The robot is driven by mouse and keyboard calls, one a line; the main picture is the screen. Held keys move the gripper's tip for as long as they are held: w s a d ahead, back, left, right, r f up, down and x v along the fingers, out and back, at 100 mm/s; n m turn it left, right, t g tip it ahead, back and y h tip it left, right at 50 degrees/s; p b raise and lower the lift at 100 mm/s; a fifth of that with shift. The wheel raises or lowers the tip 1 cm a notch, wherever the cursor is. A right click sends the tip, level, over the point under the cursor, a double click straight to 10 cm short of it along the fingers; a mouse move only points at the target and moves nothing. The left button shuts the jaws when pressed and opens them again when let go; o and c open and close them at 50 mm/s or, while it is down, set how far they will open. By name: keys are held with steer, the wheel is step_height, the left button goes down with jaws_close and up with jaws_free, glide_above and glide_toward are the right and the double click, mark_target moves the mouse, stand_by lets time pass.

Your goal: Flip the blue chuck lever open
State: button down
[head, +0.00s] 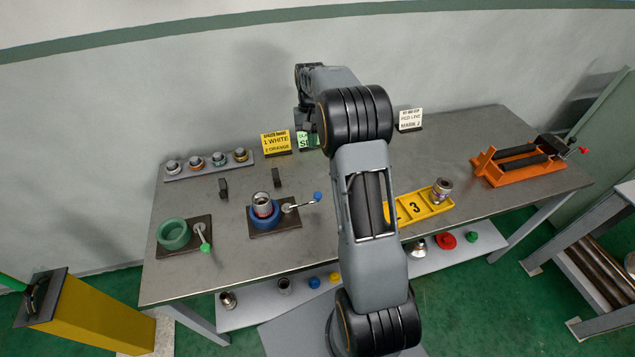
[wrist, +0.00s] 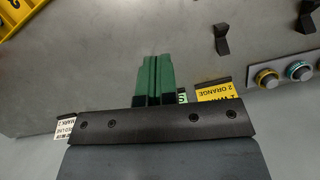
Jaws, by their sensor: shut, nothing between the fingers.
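The blue chuck (head: 264,219) sits on a dark square plate on the table, left of my arm, with a metal pipe fitting (head: 262,200) standing in it. Its lever (head: 302,205) reaches right from a pivot beside the ring and ends in a blue ball (head: 318,196). It looks low and close to level. My gripper (wrist: 153,62) shows in the wrist view with its green fingers together and nothing between them. The chuck and lever are not in the wrist view. In the head view my arm is raised toward the back of the table, away from the chuck, and hides the fingertips.
A green chuck (head: 173,234) with a green-knobbed lever stands left of the blue one. Two small black brackets (head: 277,178) stand behind. A yellow tray (head: 424,205) and an orange vise (head: 517,165) are to the right. Signs (head: 276,144) line the back edge.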

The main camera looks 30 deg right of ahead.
steer(key=d+f, duration=0.1)
steer(key=w+f, duration=0.1)
steer(key=f, duration=0.1)
steer(key=shift+w+d+f+m+g, duration=0.1)
steer(key=shift+w+d+m+g, duration=0.05)
steer(key=shift+d+m+g, duration=0.2)
steer(key=shift+f, duration=0.1)
steer(key=p+x, duration=0.1)
steer(key=x, duration=0.2)
steer(key=s+p+x, duration=0.1)
steer(key=x, duration=0.3)
steer(key=s+a+p+x, duration=0.1)
steer(key=x, duration=0.2)
steer(key=shift+s+a, duration=0.1)
steer(key=shift+s, duration=0.15)
steer(key=shift+s+a+f, duration=0.2)
steer(key=shift+s+a, duration=0.05)
steer(key=shift+s, duration=0.35)
steer(key=shift+s+m+y, duration=0.3)
steer(key=shift+s+m, duration=0.05)
steer(key=shift+s, duration=0.05)
